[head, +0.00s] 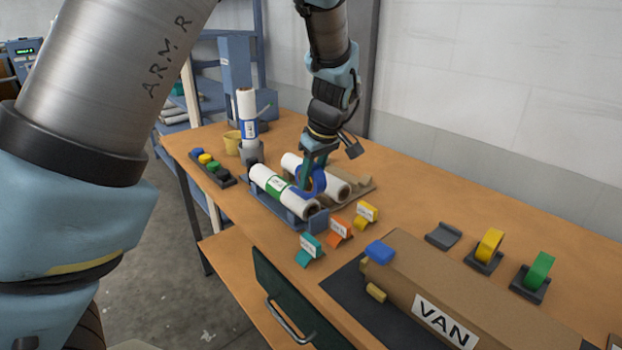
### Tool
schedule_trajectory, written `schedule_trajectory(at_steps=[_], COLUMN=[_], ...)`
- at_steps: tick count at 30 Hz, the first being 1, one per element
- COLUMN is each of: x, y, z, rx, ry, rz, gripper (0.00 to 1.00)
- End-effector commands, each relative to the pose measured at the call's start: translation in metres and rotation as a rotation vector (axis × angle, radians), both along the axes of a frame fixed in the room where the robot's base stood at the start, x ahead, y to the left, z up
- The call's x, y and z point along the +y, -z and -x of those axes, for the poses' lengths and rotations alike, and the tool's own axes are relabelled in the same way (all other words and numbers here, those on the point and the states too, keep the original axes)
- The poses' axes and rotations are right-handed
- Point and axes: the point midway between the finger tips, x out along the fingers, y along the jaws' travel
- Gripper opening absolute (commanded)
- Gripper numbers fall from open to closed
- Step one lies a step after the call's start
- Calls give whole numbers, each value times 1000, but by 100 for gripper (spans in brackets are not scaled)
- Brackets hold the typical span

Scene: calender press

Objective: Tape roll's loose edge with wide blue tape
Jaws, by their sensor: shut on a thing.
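My gripper (309,180) is shut on a wide blue tape roll (319,181), held over the rolls on the bench. A white roll with a green label (272,187) lies in a blue-grey cradle (303,221) in front of it. A second white roll (335,184) lies behind, partly hidden by my gripper and the blue tape. A third white roll with a blue label (247,115) stands upright farther left. I cannot make out a loose edge on any roll, nor whether the blue tape touches one.
An empty dark holder (443,235) stands beside a yellow tape (490,245) and a green tape (541,270) on holders. A brown VAN package (470,297) fills the front right. Small teal, orange and yellow labelled stands (340,229) are near the cradle. A drawer (285,300) hangs open.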

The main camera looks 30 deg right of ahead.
Motion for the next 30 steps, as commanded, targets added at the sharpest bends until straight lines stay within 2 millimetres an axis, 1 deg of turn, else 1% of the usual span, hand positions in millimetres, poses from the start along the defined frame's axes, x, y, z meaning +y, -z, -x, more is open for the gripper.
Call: schedule_trajectory(at_steps=[1,3,12,15,30], x=[0,0,0,0,0], y=[-8,-13,-36,-41,-40], z=[0,0,-1,0,-1], rx=[0,-1,-1,-1,-1], ry=[0,0,1,0,0], rz=[1,1,2,1,1], gripper=[0,0,0,0,0])
